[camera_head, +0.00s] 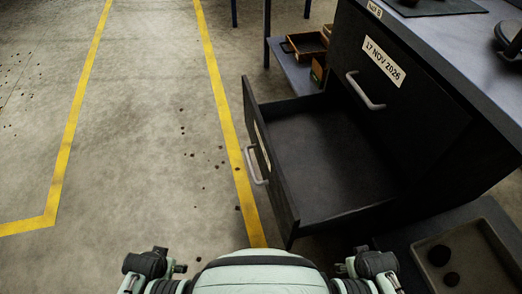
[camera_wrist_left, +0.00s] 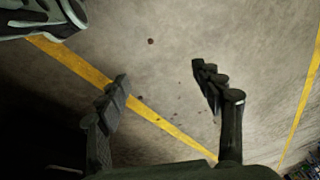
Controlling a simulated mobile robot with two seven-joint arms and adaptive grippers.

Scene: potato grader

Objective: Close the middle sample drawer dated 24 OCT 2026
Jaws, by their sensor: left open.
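One drawer (camera_head: 330,150) of the dark cabinet stands pulled far out in the head view, and its inside looks empty. Its front panel (camera_head: 272,175) faces left and carries a grey bar handle (camera_head: 256,166). A pale label (camera_head: 262,143) on that panel is seen too edge-on to read. Above it, a shut drawer front (camera_head: 400,105) has a label reading 17 NOV 2026 and its own handle (camera_head: 365,92). My left gripper (camera_wrist_left: 160,85) shows in the left wrist view, open and empty above the floor, touching nothing visible. My right gripper is in neither view.
The cabinet's worktop (camera_head: 440,30) is at upper right. A tray (camera_head: 425,245) with dark lumps lies at lower right. A shelf (camera_head: 290,70) with small boxes stands behind the drawer. The floor to the left is open, with yellow lines (camera_head: 215,80) and scattered crumbs.

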